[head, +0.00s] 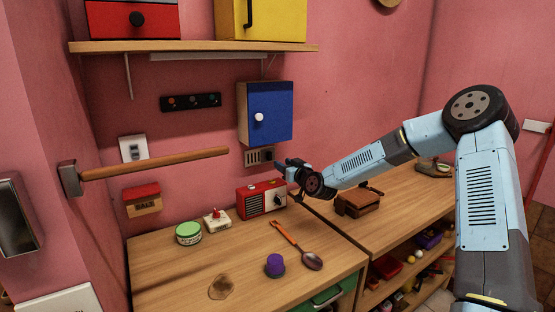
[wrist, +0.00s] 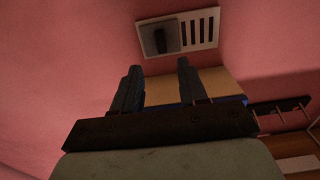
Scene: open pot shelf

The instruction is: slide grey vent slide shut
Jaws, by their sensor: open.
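The wall vent (head: 257,157) is on the pink wall below the blue cabinet, with open slots showing at its left. In the wrist view the vent frame (wrist: 208,15) is at the top, with several dark slots uncovered at the right. The grey slide (wrist: 148,41) with its dark knob (wrist: 161,38) covers the left part. My gripper (wrist: 158,70) is open and empty, its two fingers pointing toward the vent. The knob lies past the fingertips, roughly in line with the gap between them. In the head view my gripper (head: 281,163) is close to the vent's right end and partly hides it.
The blue cabinet (head: 266,112) hangs just above the vent. A red radio (head: 262,199) stands on the wooden counter (head: 165,260) below my gripper. A wooden-handled hammer (head: 150,165) shows at the left. The wall around the vent's left side is clear.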

